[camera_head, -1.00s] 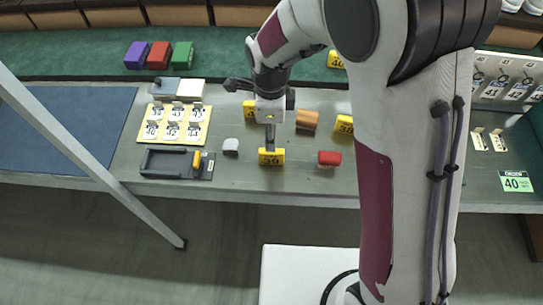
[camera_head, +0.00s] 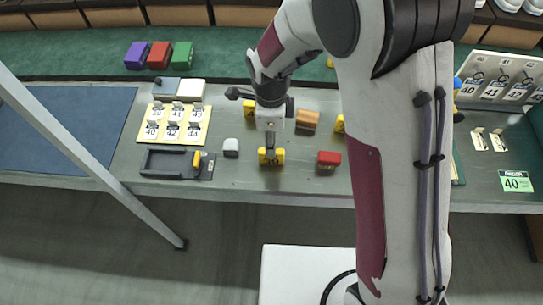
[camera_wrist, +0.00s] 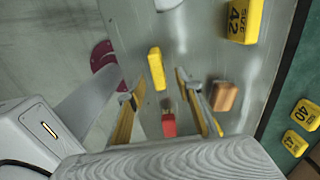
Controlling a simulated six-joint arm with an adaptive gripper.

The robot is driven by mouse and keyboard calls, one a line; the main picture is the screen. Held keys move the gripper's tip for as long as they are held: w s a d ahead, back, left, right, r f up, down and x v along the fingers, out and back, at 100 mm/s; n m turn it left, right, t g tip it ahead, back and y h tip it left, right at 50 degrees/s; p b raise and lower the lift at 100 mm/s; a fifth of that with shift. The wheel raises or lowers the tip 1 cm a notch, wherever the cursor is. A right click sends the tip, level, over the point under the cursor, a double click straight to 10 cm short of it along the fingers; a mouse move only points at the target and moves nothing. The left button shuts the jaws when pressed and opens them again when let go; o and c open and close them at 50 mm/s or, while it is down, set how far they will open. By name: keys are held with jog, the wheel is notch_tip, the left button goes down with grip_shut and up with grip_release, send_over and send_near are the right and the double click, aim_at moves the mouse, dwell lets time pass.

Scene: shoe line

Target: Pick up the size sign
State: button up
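A yellow size sign (camera_head: 278,161), reading about 39, stands near the front edge of the table. It also shows end-on as a yellow block in the wrist view (camera_wrist: 156,68). My gripper (camera_head: 270,149) points down at this sign, and its fingers (camera_wrist: 160,80) are open. The sign lies between or just beyond the fingertips; I cannot tell whether they touch it. Other yellow signs stand on the table: one behind left of my gripper (camera_head: 249,107), and one partly hidden by my arm (camera_head: 340,124). The wrist view shows a sign reading 42 (camera_wrist: 245,20).
A red block (camera_head: 329,159) and a brown block (camera_head: 307,119) stand right of my gripper. A grey-white object (camera_head: 231,147), a dark tray (camera_head: 147,161) and a cream tag board (camera_head: 158,139) are left. More yellow signs (camera_wrist: 305,114) stand on the green surface.

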jog(key=shift+f, duration=0.1)
jog(key=shift+s+d+f, duration=0.1)
jog(key=shift+s+f, duration=0.05)
jog(key=shift+f, duration=0.6)
jog(key=shift+s+f, duration=0.15)
jog(key=shift+f, duration=1.6)
grip_shut()
